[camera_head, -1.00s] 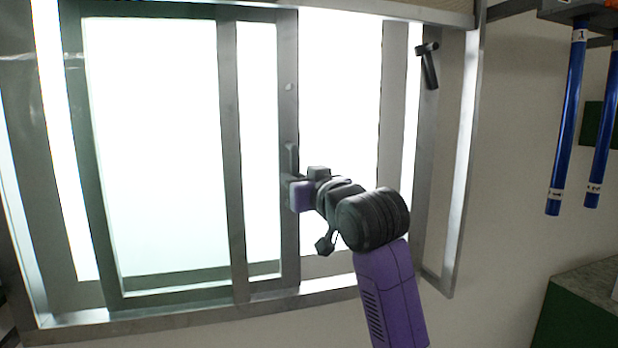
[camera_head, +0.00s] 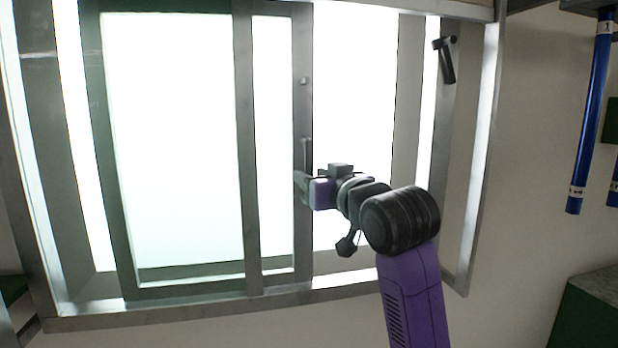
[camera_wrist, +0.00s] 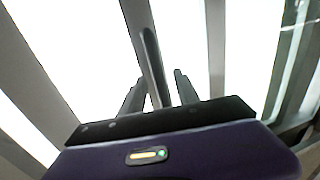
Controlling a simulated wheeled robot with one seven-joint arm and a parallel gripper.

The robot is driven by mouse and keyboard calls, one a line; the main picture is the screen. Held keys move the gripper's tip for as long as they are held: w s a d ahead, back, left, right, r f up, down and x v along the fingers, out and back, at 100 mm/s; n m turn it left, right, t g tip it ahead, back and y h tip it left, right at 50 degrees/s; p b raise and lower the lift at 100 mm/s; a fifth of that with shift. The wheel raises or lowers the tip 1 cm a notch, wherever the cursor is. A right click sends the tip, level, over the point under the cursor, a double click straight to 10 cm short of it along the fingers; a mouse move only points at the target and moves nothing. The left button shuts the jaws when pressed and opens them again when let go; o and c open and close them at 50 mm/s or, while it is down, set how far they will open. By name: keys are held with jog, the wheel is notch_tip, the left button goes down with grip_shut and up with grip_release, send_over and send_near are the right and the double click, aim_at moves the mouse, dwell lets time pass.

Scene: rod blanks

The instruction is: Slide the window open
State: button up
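The window has a metal outer frame (camera_head: 482,150) and bright panes. An upright sash bar (camera_head: 303,110) near its middle carries a slim grey upright handle (camera_head: 307,155). My gripper (camera_head: 303,184) is at the lower part of this handle, reaching in from the right. In the wrist view the handle (camera_wrist: 151,58) stands between the two fingers of my gripper (camera_wrist: 159,78). The fingers are apart, with narrow gaps visible beside the handle. Whether a finger touches it lower down cannot be told.
A black lever (camera_head: 445,60) sits on the frame's right upright. Blue rods (camera_head: 590,115) hang from a rack at the upper right. A green cabinet with a grey top (camera_head: 590,310) stands at the lower right. The wall between window and rods is bare.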

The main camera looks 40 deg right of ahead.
jog(key=v, duration=0.5)
jog(key=shift+s+a+b, duration=0.1)
jog(key=shift+s+b, duration=0.1)
jog(key=shift+b, duration=0.15)
notch_tip(320, 180, up, 5)
jog(key=t, duration=0.2)
jog(key=s+a+f+t, duration=0.1)
jog(key=s+a+f, duration=0.3)
jog(key=f, duration=0.4)
jog(key=s+a+f, duration=0.3)
jog(key=a+f, duration=0.1)
jog(key=f, duration=0.5)
jog(key=s+a+f+t, duration=0.1)
jog(key=s+a+f, duration=0.3)
jog(key=f, duration=0.4)
jog(key=s+a+f+n+g+y, duration=0.2)
jog(key=s+a+f, duration=0.3)
jog(key=s+f, duration=0.4)
jog(key=s+a+f+n+g+y, duration=0.2)
jog(key=s+a+f+g+y, duration=0.2)
jog(key=s+f, duration=0.6)
jog(key=s+a, duration=0.2)
jog(key=s, duration=0.3)
jog(key=shift+s+a, duration=0.15)
jog(key=shift+a, duration=0.15)
